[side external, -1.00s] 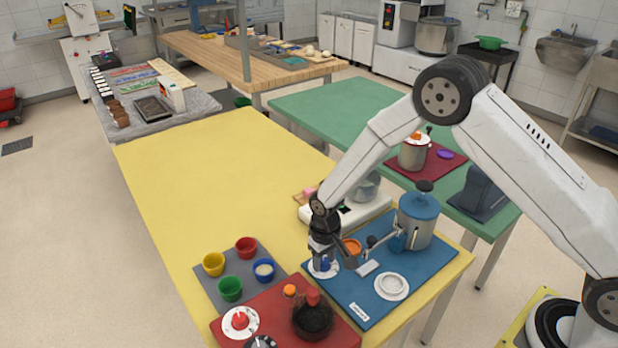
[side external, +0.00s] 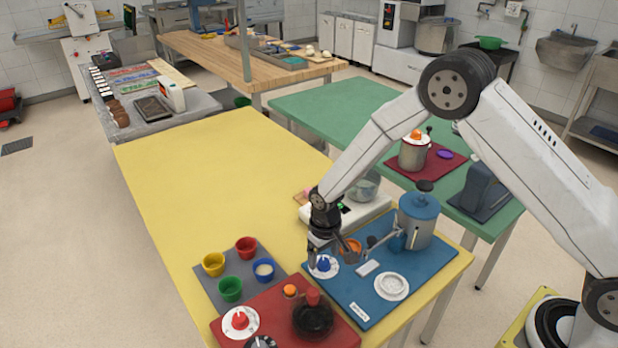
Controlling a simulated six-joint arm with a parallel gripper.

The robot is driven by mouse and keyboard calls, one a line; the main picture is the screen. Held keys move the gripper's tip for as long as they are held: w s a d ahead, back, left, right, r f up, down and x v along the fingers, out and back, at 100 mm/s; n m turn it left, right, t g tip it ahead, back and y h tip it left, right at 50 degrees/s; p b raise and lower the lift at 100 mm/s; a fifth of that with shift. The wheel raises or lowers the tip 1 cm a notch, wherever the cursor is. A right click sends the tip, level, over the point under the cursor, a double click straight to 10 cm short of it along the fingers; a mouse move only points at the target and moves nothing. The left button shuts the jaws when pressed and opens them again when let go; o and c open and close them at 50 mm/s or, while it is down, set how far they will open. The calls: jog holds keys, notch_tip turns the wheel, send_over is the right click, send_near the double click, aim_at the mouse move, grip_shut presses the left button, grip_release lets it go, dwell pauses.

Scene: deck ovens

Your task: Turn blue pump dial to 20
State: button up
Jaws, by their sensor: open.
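The blue pump dial (side external: 323,264) is a blue knob on a white round plate, at the left part of the blue mat (side external: 372,304). The marks on its plate are too small to read. My gripper (side external: 331,251) is just above and beside the knob, with its fingers spread. It is open and holds nothing. I cannot tell whether a finger touches the knob. The blue-lidded pump pot (side external: 417,222) stands at the back right of the same mat.
An orange cup (side external: 350,247) stands close behind my gripper. A red mat (side external: 275,312) with a red dial (side external: 240,321) and dark bowl (side external: 313,318) lies in front left. Several coloured cups stand on a grey mat (side external: 208,284). The yellow tabletop (side external: 205,175) is clear farther back.

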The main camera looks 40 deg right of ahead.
aim_at(325, 261)
notch_tip(325, 261, up, 6)
jog(key=shift+f, duration=0.2)
jog(key=shift+r, duration=0.35)
jog(key=shift+s, duration=0.1)
jog(key=shift+d+r, duration=0.15)
jog(key=shift+r, duration=0.05)
jog(key=s+d+r+t, duration=0.1)
jog(key=s+d+r, duration=0.3)
jog(key=s, duration=0.4)
jog(key=s+d+r+t, duration=0.1)
jog(key=s+d+r, duration=0.3)
jog(key=s, duration=0.5)
jog(key=shift+s+d+r+t, duration=0.2)
jog(key=shift+s+r+t, duration=0.1)
jog(key=shift+r, duration=0.3)
